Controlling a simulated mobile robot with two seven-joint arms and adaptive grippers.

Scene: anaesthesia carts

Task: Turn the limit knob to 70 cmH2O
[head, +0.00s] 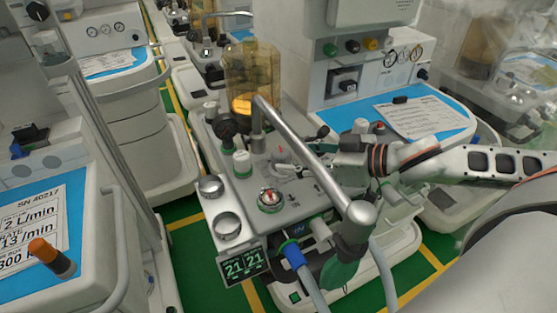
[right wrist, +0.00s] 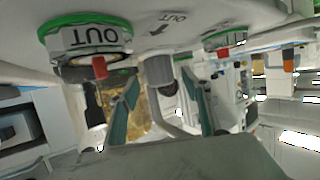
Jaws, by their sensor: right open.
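No limit knob label or 70 cmH2O mark is readable in either view. In the head view, a pale knob-like part with a red mark (head: 281,152) stands on the near cart's panel, close to my right gripper (head: 284,170). My right gripper reaches in from the right, low over the panel. In the right wrist view, my right gripper (right wrist: 165,110) is open, its two teal-lined fingers apart. A short grey cylinder (right wrist: 159,70) on the pale panel shows between and beyond the fingers; I cannot tell whether they touch it. My left gripper is not in view.
A metal arm (head: 315,160) crosses in front of the panel. A white knob (head: 242,163), a green-ringed round valve (head: 270,199) and an amber canister (head: 253,75) stand nearby. A display (head: 244,267) reads 21 and 21. Other carts stand close on both sides.

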